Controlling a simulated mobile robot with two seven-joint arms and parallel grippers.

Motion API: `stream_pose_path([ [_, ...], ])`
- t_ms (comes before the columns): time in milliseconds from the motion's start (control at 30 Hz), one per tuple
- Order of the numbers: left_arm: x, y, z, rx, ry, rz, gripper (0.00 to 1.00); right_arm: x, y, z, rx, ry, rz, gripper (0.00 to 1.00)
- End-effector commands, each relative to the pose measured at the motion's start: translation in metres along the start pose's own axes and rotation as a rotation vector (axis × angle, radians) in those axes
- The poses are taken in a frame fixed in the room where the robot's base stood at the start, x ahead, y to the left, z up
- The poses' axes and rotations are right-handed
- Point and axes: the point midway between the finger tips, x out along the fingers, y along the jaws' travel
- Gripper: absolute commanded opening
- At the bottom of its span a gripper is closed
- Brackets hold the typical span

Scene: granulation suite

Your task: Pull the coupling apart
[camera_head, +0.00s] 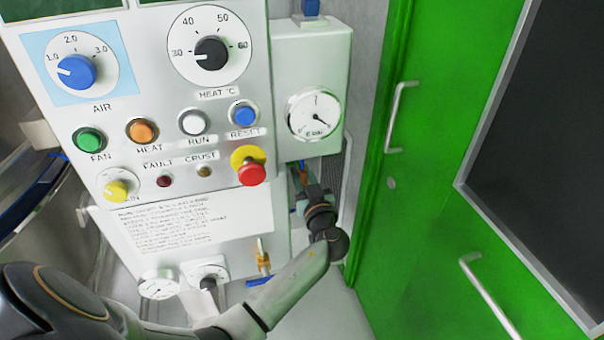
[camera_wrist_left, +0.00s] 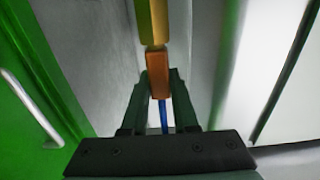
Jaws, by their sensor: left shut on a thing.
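My left gripper (camera_head: 302,182) reaches in below the pressure gauge box, beside the control panel. In the left wrist view my left gripper's dark fingers (camera_wrist_left: 158,85) are shut on an orange-brown coupling part (camera_wrist_left: 158,72). A yellow brass-like part (camera_wrist_left: 152,22) sits in line with it at the top of that view. The two look end to end; I cannot tell if they are still joined. A blue hose-like piece (camera_wrist_left: 164,115) shows between the fingers. In the head view the coupling is mostly hidden. My right gripper is not in view.
The control panel (camera_head: 120,115) with knobs and buttons stands left of my gripper, with a red emergency stop (camera_head: 250,173) close by. The gauge (camera_head: 315,115) is above. A green door (camera_head: 425,110) with metal handles stands close on the right. A brass valve (camera_head: 262,255) sits lower down.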

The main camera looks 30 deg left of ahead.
Motion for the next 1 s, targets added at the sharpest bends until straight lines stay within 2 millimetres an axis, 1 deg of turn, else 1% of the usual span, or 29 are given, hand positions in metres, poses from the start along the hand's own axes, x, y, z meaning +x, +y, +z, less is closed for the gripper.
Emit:
stream_pose_path([
  [233,0.001,0.000,-0.041,-0.005,0.006,0.000,0.00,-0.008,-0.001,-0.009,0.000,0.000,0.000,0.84],
  [333,0.001,0.000,-0.047,-0.002,0.005,0.000,0.00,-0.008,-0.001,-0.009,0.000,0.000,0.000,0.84],
  [600,0.001,0.000,-0.049,-0.002,0.011,0.000,0.00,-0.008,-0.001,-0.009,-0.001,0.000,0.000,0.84],
  [633,0.001,0.000,-0.050,-0.002,0.012,0.000,0.31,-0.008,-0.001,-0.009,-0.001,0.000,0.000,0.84],
  [867,0.001,0.000,-0.047,-0.001,0.006,0.000,0.57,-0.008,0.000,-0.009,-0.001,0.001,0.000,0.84],
  [1000,0.000,0.000,-0.045,-0.001,0.004,0.000,0.57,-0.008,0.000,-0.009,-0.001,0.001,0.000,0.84],
])
